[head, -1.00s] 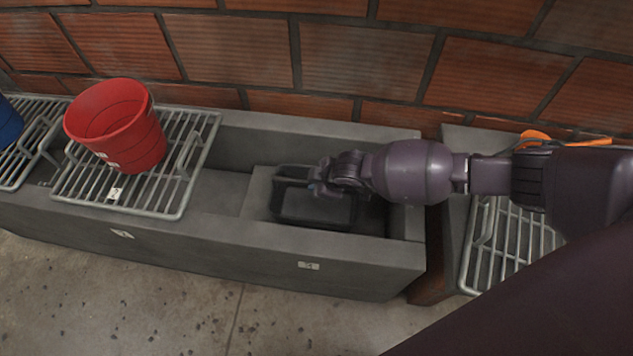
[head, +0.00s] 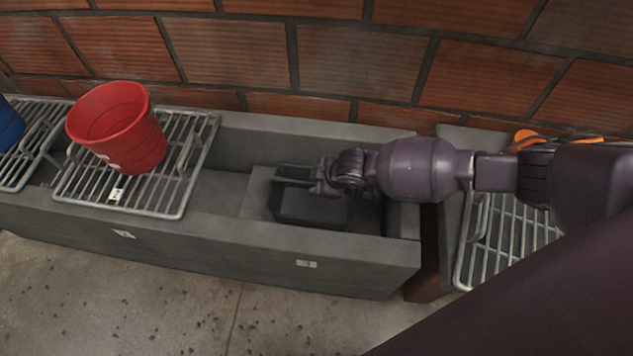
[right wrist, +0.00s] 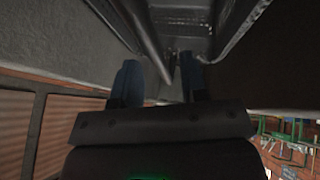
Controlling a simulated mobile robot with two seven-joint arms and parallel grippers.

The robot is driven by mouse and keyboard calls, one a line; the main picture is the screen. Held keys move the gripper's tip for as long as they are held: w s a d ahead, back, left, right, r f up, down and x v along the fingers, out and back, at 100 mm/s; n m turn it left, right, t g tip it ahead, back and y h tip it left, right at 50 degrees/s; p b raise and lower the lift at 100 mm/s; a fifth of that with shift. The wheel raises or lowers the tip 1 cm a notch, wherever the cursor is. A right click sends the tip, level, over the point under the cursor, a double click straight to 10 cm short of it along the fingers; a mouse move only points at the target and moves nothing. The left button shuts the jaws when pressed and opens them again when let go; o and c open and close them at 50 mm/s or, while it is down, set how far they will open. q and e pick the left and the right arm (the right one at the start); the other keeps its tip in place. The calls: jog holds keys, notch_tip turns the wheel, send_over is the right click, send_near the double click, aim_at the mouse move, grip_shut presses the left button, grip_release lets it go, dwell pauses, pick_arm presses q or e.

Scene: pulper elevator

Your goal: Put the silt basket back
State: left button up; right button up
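The dark silt basket (head: 300,207) sits in the recess at the right end of the grey concrete trough (head: 200,243). Its raised handle bar shows at its back left. My right gripper (head: 317,187) is over the basket, close to the handle. In the right wrist view my right gripper (right wrist: 160,72) has its two blue-tipped fingers apart. A dark bar of the basket (right wrist: 149,45) runs down toward the gap between them; I cannot tell whether it touches a finger. The basket's dark inside (right wrist: 182,20) shows beyond. My left gripper is not in view.
A red bucket (head: 122,130) stands on a metal grate (head: 170,203) over the trough's left part. A blue bucket (head: 8,124) is at the left edge. Another grate (head: 500,250) and an orange item (head: 527,137) lie at right. A brick wall (head: 360,65) closes the back.

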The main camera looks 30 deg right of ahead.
pick_arm(q)
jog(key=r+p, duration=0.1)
jog(key=p, duration=0.2)
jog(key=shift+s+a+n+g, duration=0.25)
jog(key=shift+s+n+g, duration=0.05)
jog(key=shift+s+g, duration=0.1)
pick_arm(e)
jog(key=v, duration=0.9)
jog(key=shift+d+r, duration=0.15)
jog(key=shift+r, duration=0.15)
jog(key=shift+s, duration=0.15)
jog(key=shift+s+f, duration=0.1)
